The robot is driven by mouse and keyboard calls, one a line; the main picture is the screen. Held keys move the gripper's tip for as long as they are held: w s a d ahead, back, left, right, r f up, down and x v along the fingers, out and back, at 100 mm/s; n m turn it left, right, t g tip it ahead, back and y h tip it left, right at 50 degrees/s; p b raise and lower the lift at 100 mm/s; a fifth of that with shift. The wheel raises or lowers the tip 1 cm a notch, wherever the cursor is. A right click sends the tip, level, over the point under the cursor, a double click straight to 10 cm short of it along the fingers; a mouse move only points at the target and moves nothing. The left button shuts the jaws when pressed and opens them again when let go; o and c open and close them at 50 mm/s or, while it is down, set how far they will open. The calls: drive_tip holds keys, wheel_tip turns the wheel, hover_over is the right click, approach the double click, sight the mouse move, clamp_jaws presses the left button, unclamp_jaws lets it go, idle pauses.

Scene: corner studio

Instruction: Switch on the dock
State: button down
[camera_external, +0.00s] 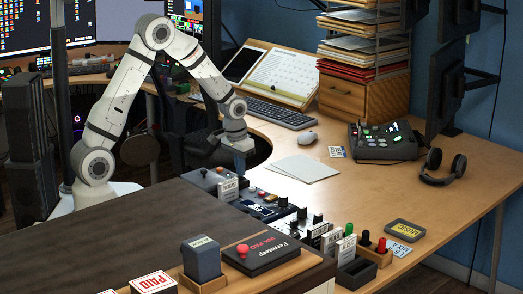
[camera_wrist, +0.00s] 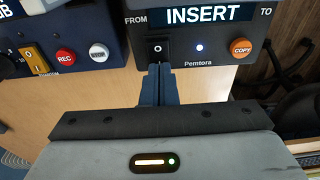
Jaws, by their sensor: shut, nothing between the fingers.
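The dock (camera_wrist: 228,63) is a dark box labelled Pemtora at the top of the wrist view. Its display (camera_wrist: 205,15) is lit and reads INSERT. A black rocker switch (camera_wrist: 158,47) marked with a circle sits on its left part, with a lit bluish-white light (camera_wrist: 199,49) and an orange COPY button (camera_wrist: 240,47) to its right. My gripper (camera_wrist: 158,70) is shut and empty, its blue fingertips right below the rocker; I cannot tell whether they touch it. In the external view my gripper (camera_external: 240,166) points down at the row of devices.
A blue device (camera_wrist: 70,30) with a red REC button and a STOP button stands left of the dock. In the external view, white sheets (camera_external: 305,167) lie on the wooden desk (camera_external: 440,185) behind the devices. A dark stamp (camera_external: 201,258) stands on the nearer dark top.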

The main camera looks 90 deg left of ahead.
drive_tip(key=shift+s+d+f, duration=0.1)
drive_tip(key=shift+f, duration=0.05)
drive_tip(key=shift+s+d+r, duration=0.2)
drive_tip(key=shift+s+d, duration=0.3)
drive_tip(key=shift+r, duration=0.1)
drive_tip(key=shift+r, duration=0.25)
wheel_tip(320, 180, up, 13)
drive_tip(key=s+d+p, duration=0.1)
drive_tip(key=p, duration=0.1)
drive_tip(key=shift+d+r, duration=0.1)
idle(0.4)
